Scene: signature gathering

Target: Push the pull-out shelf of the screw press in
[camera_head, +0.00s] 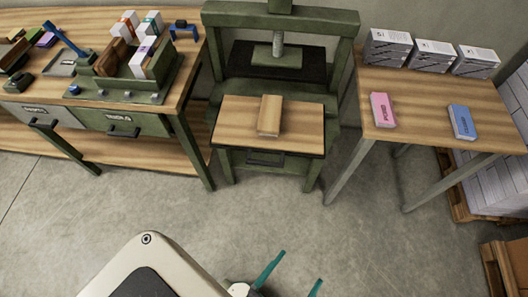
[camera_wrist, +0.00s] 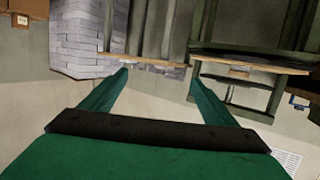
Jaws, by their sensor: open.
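The screw press is a green frame (camera_head: 350,22) with a vertical screw and a small green plate (camera_head: 277,56) above a dark bed. Its pull-out shelf (camera_head: 235,117), a wooden board, stands out toward me in front of the frame. A light wooden block (camera_head: 270,115) lies on the shelf. A dark handle (camera_head: 265,159) shows below it. My gripper (camera_head: 293,270) is at the bottom of the head view, well apart from the shelf, with its teal fingers spread and nothing between them. In the wrist view my gripper (camera_wrist: 158,80) is also open and empty.
A workbench (camera_head: 90,105) with drawers and a box rack stands at left. A side table (camera_head: 440,100) at right bears a pink block (camera_head: 382,109), a blue block (camera_head: 462,121) and paper-wrapped stacks (camera_head: 388,47). The grey floor (camera_head: 240,215) before the press is clear.

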